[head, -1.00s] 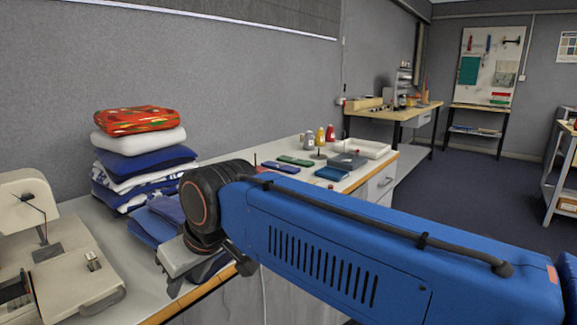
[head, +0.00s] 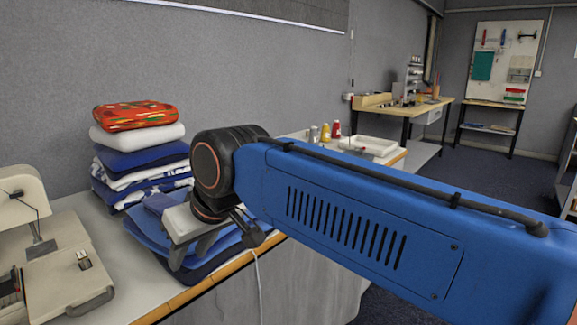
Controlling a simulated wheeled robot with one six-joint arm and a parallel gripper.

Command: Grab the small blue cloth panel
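Several flat blue cloth pieces lie in a low, loose pile (head: 148,232) on the table, beside the tall folded stack. A smaller darker blue piece (head: 159,203) shows at the pile's back; I cannot tell for certain which piece is the small panel. My gripper (head: 194,250) points down over the right part of the pile. Its two grey fingers look apart, with blue cloth showing between and behind them. I cannot tell whether the fingertips touch the cloth. My wrist and gripper hide part of the pile.
A tall stack of folded cloth (head: 140,160) with a red patterned bundle (head: 135,115) on top stands behind the pile. A sewing machine (head: 50,250) is at left. Spools (head: 325,132) and a white tray (head: 367,146) stand farther along the table (head: 125,290).

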